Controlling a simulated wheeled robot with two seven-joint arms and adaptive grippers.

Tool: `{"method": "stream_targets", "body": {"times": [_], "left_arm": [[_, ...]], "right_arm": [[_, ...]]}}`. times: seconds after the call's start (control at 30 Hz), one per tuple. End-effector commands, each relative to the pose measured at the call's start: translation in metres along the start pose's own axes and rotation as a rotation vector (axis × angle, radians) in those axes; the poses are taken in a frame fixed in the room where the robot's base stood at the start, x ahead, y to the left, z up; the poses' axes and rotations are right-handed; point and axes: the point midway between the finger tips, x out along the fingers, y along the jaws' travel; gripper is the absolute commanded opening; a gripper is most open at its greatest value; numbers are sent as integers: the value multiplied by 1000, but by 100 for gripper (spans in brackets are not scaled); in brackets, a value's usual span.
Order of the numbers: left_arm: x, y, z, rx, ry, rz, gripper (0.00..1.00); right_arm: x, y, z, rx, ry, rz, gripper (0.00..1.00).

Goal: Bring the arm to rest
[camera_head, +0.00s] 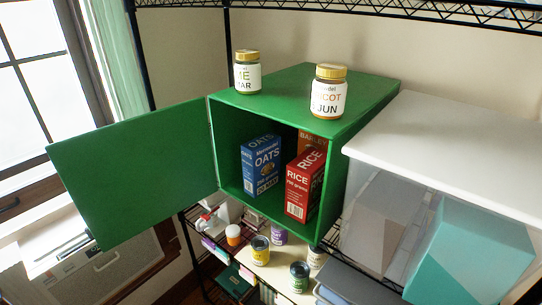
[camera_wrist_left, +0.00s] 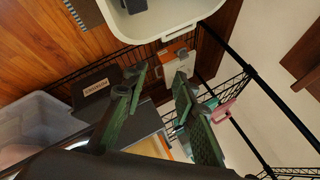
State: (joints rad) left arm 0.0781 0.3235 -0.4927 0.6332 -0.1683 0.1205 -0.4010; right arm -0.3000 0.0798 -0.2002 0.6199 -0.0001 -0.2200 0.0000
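In the left wrist view my left gripper (camera_wrist_left: 160,85) shows with its two green fingers spread apart and nothing between them. It hangs in front of wire shelving, away from any object I can see it touching. Neither arm nor gripper shows in the head view, and my right gripper is in no view.
A green cabinet (camera_head: 345,108) stands with its door (camera_head: 135,170) swung open to the left. Oats (camera_head: 260,165) and rice (camera_head: 304,185) boxes are inside; two jars stand on top. A white-lidded bin (camera_head: 455,140) is at the right.

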Motion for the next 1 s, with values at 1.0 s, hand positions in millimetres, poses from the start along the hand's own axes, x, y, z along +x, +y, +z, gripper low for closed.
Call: {"method": "stream_targets", "body": {"times": [1.0], "left_arm": [[-135,419,117,-1030,-590,288,26]], "right_arm": [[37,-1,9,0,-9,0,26]]}}
